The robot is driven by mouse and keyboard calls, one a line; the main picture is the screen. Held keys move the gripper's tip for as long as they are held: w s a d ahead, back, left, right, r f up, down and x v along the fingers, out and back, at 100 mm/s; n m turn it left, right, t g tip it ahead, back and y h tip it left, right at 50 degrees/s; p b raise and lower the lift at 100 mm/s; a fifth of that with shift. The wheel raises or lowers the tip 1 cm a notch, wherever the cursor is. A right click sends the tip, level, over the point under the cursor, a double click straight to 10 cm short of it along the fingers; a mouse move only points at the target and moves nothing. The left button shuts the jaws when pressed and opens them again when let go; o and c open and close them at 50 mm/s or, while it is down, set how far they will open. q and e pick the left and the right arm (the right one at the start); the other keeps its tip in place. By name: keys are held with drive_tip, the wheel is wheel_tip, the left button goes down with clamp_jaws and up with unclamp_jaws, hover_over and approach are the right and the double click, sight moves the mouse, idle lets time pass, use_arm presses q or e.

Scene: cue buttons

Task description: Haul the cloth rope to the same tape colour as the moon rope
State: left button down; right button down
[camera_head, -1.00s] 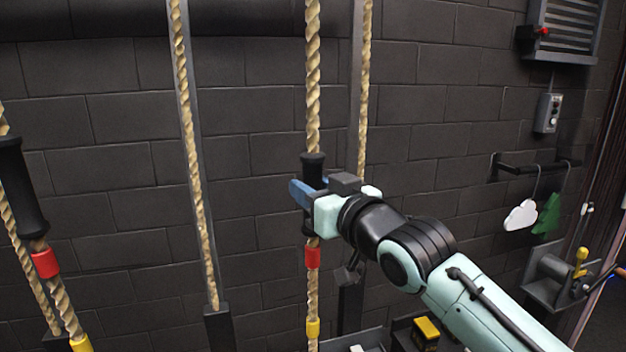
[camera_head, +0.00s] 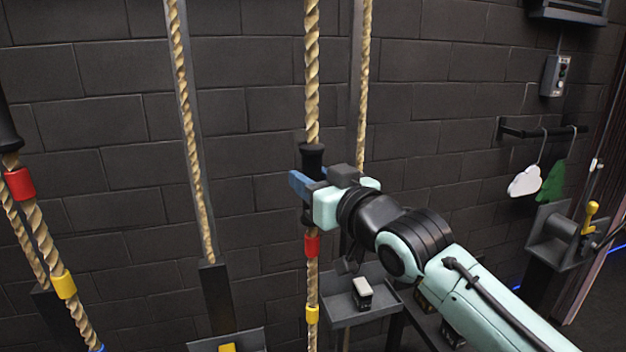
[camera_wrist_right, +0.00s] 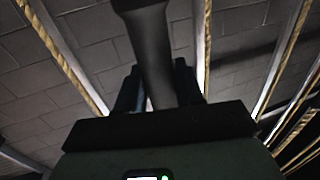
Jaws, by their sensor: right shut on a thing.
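A rope (camera_head: 312,75) hangs in the middle of the head view with a black grip sleeve (camera_head: 313,158) on it. Below the sleeve it carries a red tape (camera_head: 312,245) and a yellow tape (camera_head: 312,314). My right gripper (camera_head: 306,187) is shut around this black sleeve, which also fills the middle of the right wrist view (camera_wrist_right: 150,50). Another rope (camera_head: 38,230) at the left has a black sleeve (camera_head: 6,130), a red tape (camera_head: 19,184), a yellow tape (camera_head: 64,285) and a bit of blue at the bottom edge. No cloth or moon mark shows. My left gripper is not in view.
Two thinner ropes run down the wall along dark posts (camera_head: 217,300). A tray (camera_head: 345,318) with a small block (camera_head: 362,293) sits below my right arm. White cloud (camera_head: 524,181) and green tree (camera_head: 552,183) tags hang from a wall bar at right, above a yellow-handled bracket (camera_head: 590,215).

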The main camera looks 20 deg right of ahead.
drive_tip(key=c, duration=0.8)
unclamp_jaws()
drive_tip(key=shift+w, duration=0.1)
drive_tip(key=b+v, duration=0.2)
drive_tip(key=v, duration=1.1)
drive_tip(key=shift+s+b, duration=0.25)
drive_tip(key=shift+b, duration=0.15)
